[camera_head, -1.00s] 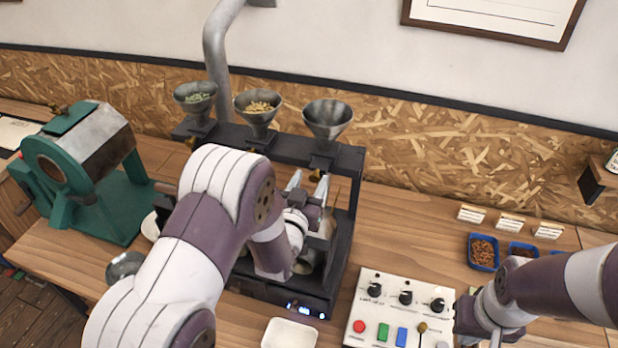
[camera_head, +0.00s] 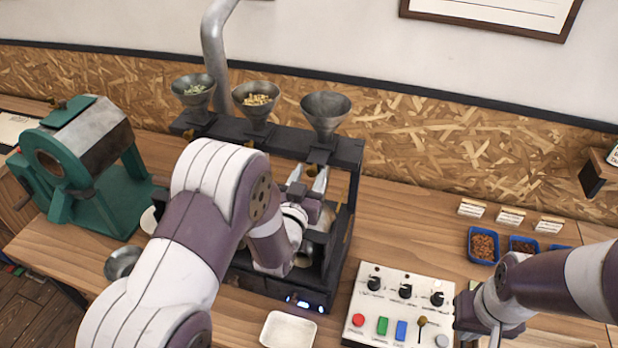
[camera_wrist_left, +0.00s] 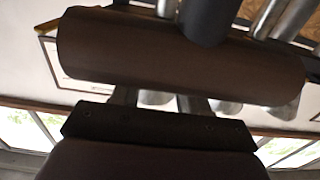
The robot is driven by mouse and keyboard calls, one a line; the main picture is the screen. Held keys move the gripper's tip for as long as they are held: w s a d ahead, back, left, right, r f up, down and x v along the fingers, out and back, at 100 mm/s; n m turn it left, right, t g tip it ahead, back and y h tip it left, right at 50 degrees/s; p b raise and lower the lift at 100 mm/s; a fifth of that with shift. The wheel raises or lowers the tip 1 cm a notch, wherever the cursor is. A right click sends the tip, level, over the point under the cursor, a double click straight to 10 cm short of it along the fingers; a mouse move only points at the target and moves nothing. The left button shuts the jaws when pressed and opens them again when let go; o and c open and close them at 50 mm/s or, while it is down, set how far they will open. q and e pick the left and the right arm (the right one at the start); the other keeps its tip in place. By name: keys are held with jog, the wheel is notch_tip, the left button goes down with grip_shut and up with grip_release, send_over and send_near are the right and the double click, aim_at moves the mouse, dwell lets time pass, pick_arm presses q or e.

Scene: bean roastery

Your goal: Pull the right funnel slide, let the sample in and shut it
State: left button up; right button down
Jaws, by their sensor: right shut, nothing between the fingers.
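The right funnel (camera_head: 326,116) is a grey metal cone on the dark roaster frame and looks empty inside. A small brass-coloured slide knob (camera_head: 311,170) shows just below it. My left gripper (camera_head: 308,180) reaches in under this funnel, its two pale fingertips apart on either side of the knob; contact is unclear. My left arm hides much of the machine's front. My right gripper (camera_head: 495,335) is shut and empty at the right of the control panel, partly cut off.
The left funnel (camera_head: 194,92) holds greenish beans and the middle funnel (camera_head: 256,105) yellowish ones. The control panel (camera_head: 400,310), a white tray (camera_head: 288,331), a metal bowl (camera_head: 122,264) and blue sample trays (camera_head: 483,246) stand around. A green roaster (camera_head: 85,165) is at left.

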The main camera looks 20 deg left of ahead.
pick_arm(q)
jog(key=s, duration=0.1)
jog(key=s+b, duration=0.1)
jog(key=s, duration=0.1)
jog(key=s+b, duration=0.1)
jog(key=s, duration=0.1)
jog(key=shift+s+a+f, duration=0.1)
jog(key=shift+s+f, duration=0.05)
jog(key=shift+f, duration=0.1)
jog(key=s+b, duration=0.2)
jog(key=s, duration=0.5)
jog(key=shift+s+r, duration=0.2)
jog(key=shift+r, duration=0.05)
jog(key=shift+a, duration=0.1)
dwell(0.6)
